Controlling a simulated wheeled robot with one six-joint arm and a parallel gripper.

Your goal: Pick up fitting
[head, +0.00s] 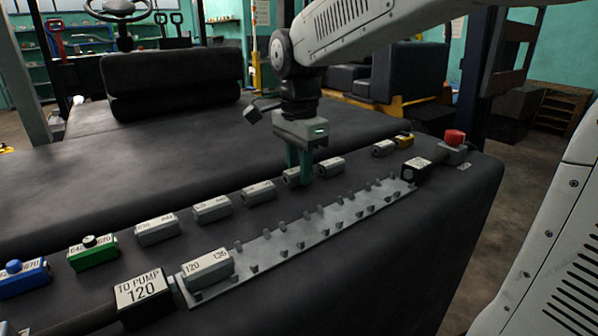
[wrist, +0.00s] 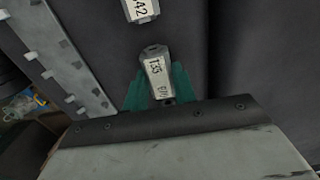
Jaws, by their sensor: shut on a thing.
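My gripper (head: 303,177) points down over the black machine deck, its green fingers shut on a grey fitting (head: 290,177). In the wrist view this fitting (wrist: 156,72) sits between the green fingers, with a label reading 135 and a second number I cannot read clearly. The fingers partly hide it in the head view. I cannot tell whether it still touches the deck. A fitting labelled 120 and 135 (head: 207,267) sits at the near end of the metal rail (head: 290,240). Other grey fittings (head: 258,192) stand in a row beside my gripper.
A green fitting (head: 92,251) and a blue fitting (head: 22,278) are at the left; a yellow one (head: 404,140) is at the right. A block marked TO PUMP 120 (head: 143,290) and a black block (head: 416,168) flank the pegged rail. A red button (head: 454,137) stands behind.

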